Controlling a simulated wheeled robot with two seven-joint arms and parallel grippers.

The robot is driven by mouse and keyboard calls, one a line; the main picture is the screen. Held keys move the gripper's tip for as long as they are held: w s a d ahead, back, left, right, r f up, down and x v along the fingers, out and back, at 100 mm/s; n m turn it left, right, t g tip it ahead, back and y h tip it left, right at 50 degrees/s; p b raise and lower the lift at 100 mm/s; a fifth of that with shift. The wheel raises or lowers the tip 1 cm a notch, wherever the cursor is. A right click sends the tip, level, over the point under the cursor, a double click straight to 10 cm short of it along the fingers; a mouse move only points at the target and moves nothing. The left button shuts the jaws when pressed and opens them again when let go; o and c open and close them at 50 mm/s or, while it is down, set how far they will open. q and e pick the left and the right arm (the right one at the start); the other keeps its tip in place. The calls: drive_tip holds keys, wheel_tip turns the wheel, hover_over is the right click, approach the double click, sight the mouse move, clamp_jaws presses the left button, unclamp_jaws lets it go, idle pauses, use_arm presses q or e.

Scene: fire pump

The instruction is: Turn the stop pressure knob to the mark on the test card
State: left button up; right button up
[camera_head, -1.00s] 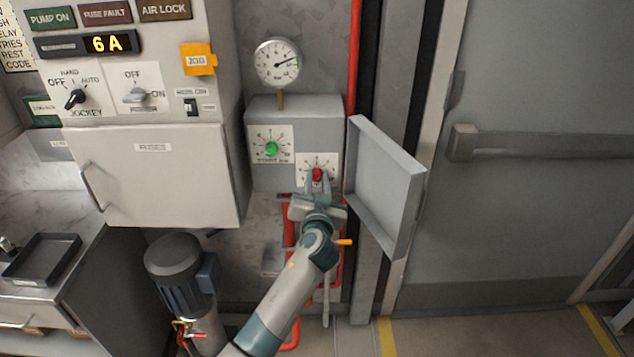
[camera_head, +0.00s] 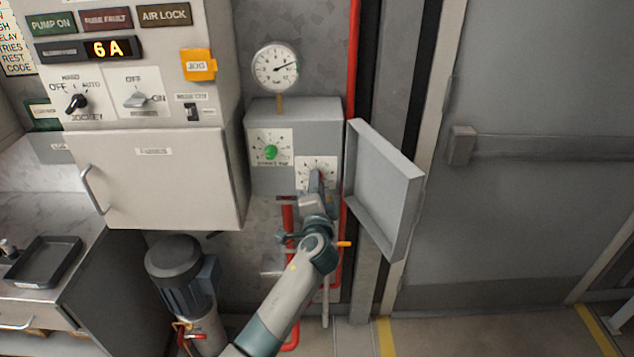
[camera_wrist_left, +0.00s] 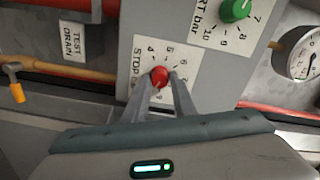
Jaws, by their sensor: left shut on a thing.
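The red stop pressure knob (camera_wrist_left: 159,76) sits on a white dial plate marked STOP bar (camera_wrist_left: 146,60) in the left wrist view. My left gripper (camera_wrist_left: 161,84) is shut on this knob, one finger on each side. In the head view my left gripper (camera_head: 316,180) reaches up to the knob from below and mostly hides it. The green start knob (camera_head: 271,152) is above and to the left on the same grey box (camera_head: 295,108). I cannot make out a test card with a mark. My right gripper is not in view.
The box's open door (camera_head: 383,190) stands just right of my left gripper. A pressure gauge (camera_head: 276,67) is above the box. A closed cabinet (camera_head: 155,185) and a motor (camera_head: 180,262) stand to the left. Red pipes run below and behind my arm.

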use_arm(q)
drive_tip(key=shift+m, duration=0.9)
drive_tip(key=shift+f, duration=0.1)
drive_tip(key=o, duration=1)
drive_tip(key=shift+s, duration=0.15)
